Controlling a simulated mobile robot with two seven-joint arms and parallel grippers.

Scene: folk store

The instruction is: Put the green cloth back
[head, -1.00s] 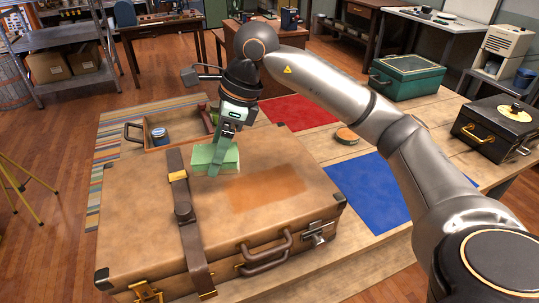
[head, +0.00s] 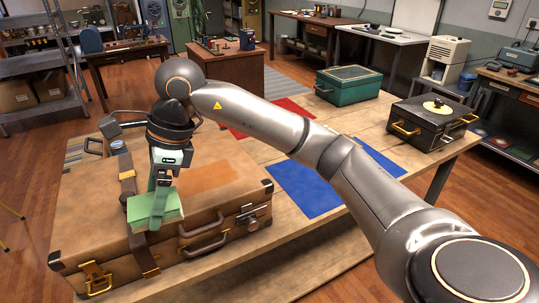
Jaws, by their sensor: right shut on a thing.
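The green cloth (head: 150,211) looks like a thick folded pad with a paler edge. My right gripper (head: 160,194) points down and is shut on it. The cloth is over the front part of the tan suitcase (head: 90,213), covering part of the leather strap (head: 127,172). I cannot tell whether it touches the lid. The suitcase is closed, with a brown handle (head: 203,236) on its front. A darker orange-brown patch shows on its lid, right of the gripper. My left gripper is not in view.
The suitcase lies on a wooden table (head: 365,130). A green box (head: 348,86) and a black box (head: 432,122) stand at the far right. A tray with a small tin is partly hidden behind my arm.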

